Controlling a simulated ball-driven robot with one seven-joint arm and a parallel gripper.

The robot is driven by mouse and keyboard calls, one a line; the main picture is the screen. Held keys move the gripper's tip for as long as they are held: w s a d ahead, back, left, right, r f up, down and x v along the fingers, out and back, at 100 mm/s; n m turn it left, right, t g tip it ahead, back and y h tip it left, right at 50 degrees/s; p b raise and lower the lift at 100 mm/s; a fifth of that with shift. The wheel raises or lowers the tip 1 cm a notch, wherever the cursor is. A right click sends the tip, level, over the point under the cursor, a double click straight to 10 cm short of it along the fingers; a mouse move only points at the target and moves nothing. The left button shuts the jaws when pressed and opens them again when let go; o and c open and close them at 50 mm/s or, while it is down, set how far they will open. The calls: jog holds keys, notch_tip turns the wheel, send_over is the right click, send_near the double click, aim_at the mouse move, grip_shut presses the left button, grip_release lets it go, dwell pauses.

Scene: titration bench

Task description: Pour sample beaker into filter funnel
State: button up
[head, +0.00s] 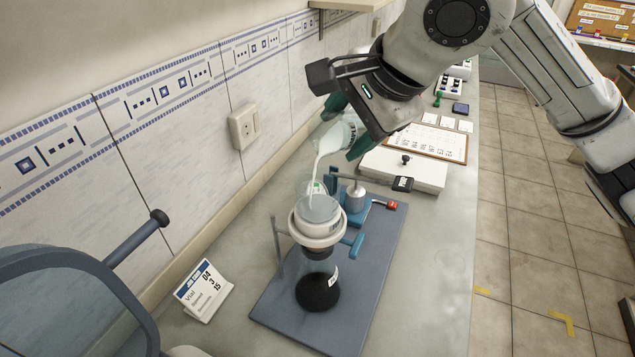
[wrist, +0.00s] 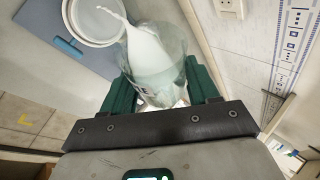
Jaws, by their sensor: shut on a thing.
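My gripper (head: 351,128) has green fingers shut on the sample beaker (head: 337,137), a clear glass vessel with milky white liquid. The beaker is tilted steeply, mouth down to the left, above the filter funnel (head: 317,212). A white stream runs from its lip into the funnel. In the wrist view the beaker (wrist: 152,62) lies between both fingers (wrist: 160,92), and the stream falls toward the round funnel (wrist: 92,20). The funnel sits in a ring on a stand, over a flask (head: 318,290) with dark contents at its bottom.
The stand's blue-grey base (head: 345,322) rests on the grey bench. A white card (head: 203,290) stands left of it. A white balance-like box (head: 408,168) and a clipboard (head: 433,142) lie behind. The tiled wall with a socket (head: 244,125) borders the left. The bench's right strip is clear.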

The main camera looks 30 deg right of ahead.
jog(key=shift+a+r+t+h+b, duration=0.2)
jog(key=shift+r+t+h+b, duration=0.15)
jog(key=shift+h+b, duration=0.65)
dwell(0.7)
